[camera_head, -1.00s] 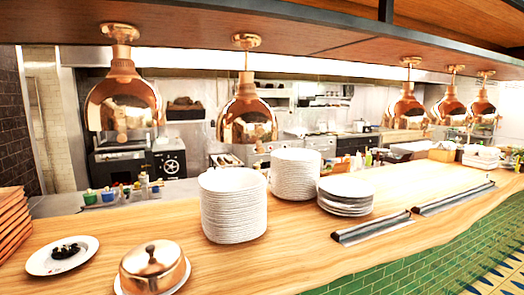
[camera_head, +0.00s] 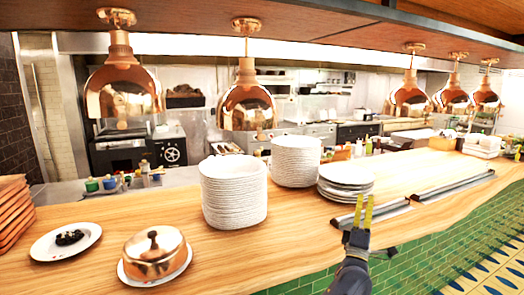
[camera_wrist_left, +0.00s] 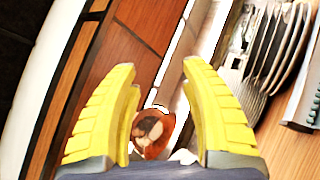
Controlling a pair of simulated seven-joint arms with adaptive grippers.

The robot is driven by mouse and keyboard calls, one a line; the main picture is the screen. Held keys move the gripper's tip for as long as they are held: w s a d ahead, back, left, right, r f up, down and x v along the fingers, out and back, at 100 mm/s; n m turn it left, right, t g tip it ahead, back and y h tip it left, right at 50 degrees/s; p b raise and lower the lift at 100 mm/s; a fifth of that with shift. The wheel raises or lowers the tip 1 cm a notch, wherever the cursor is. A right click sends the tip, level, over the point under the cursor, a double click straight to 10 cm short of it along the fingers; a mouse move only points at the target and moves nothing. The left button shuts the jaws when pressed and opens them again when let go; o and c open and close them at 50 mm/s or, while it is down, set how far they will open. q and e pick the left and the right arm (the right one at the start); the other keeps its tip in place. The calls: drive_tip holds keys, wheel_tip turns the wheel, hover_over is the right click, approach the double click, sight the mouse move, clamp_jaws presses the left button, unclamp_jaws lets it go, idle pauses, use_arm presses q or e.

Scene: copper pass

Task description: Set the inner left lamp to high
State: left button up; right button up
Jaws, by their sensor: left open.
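Copper heat lamps hang in a row from the shelf above the counter. The inner left lamp (camera_head: 246,105) appears to be the second from the left, above the tall plate stack. The outer left lamp (camera_head: 122,95) hangs left of it. No switch or setting is readable on either. My left gripper (camera_head: 363,198) points upward at the counter's front edge, lower and right of the inner left lamp, apart from it. Its yellow fingers are open and empty in the left wrist view (camera_wrist_left: 160,68). A small copper round shape (camera_wrist_left: 153,133) shows beyond them; I cannot tell which lamp. My right gripper is not in view.
White plate stacks (camera_head: 234,195) stand on the wooden counter (camera_head: 300,235). A copper cloche (camera_head: 154,255) and a plate of dark food (camera_head: 65,242) sit at the left. Three more lamps (camera_head: 411,100) hang at the right. Dark metal strips (camera_head: 452,187) lie near the gripper.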

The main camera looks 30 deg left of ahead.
use_arm(q)
drive_tip(key=s+a+r+n+g+y, duration=0.2)
drive_tip(key=a+r+n+y, duration=0.2)
drive_tip(key=a+n+y, duration=0.25)
drive_tip(key=s+a+r+n+g+y, duration=0.2)
drive_tip(key=a+r+n+g+y, duration=0.15)
drive_tip(key=a+n+y, duration=0.35)
drive_tip(key=n+g+y, duration=0.2)
drive_tip(key=n+g, duration=0.5)
drive_tip(key=n, duration=0.8)
approach(263, 137)
drive_tip(key=shift+m, duration=0.25)
drive_tip(key=x, duration=1)
drive_tip(key=shift+w+a, duration=0.1)
drive_tip(key=shift+a, duration=0.2)
drive_tip(key=shift+o, duration=0.2)
clamp_jaws()
drive_tip(key=shift+r, duration=0.1)
